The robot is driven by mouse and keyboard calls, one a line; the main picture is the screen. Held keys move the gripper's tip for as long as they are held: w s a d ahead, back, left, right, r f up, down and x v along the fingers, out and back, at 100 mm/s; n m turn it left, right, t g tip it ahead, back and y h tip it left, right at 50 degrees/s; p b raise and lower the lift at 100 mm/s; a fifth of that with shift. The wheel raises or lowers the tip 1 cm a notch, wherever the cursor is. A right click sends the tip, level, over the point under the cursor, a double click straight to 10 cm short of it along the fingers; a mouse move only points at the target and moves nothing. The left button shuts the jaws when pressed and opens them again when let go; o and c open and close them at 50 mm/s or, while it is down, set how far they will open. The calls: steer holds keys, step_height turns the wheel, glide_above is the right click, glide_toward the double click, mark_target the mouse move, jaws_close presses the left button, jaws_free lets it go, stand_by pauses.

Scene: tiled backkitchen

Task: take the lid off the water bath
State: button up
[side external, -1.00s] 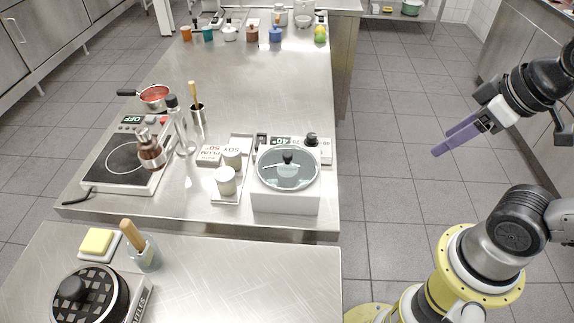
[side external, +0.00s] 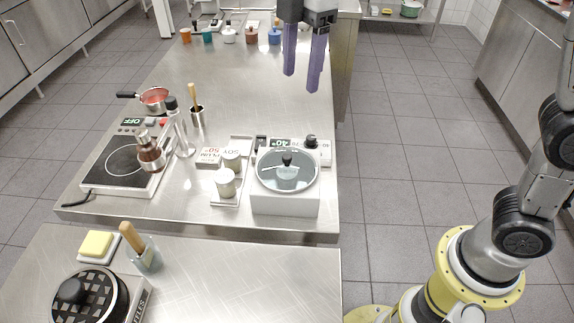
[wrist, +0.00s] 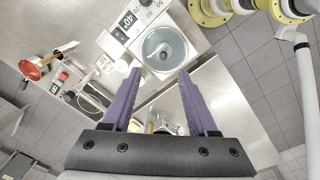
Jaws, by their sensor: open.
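The water bath (side external: 285,204) is a white box at the right front of the far steel table. Its round glass lid (side external: 270,172) with a black knob (side external: 287,159) sits on top. In the wrist view the lid (wrist: 178,44) shows beyond the fingertips, near the top. My gripper (side external: 302,88) has two purple fingers pointing down, apart and empty. It hangs in the air high above the table, and appears above the lid in the side view. In the wrist view my gripper (wrist: 157,75) is spread with nothing between the fingers.
A display reading 40° (side external: 281,142) and dark knobs stand behind the bath. Left of it are jars (side external: 225,183) on a tray. The table's middle is clear.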

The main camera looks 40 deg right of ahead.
step_height(320, 180, down, 4)
steer(key=a, duration=0.3)
glide_above(287, 156)
steer(key=shift+n+g, duration=0.3)
step_height(287, 156, down, 6)
steer(key=shift+w+d+f, duration=0.15)
steer(key=shift+f, duration=3.15)
jaws_close()
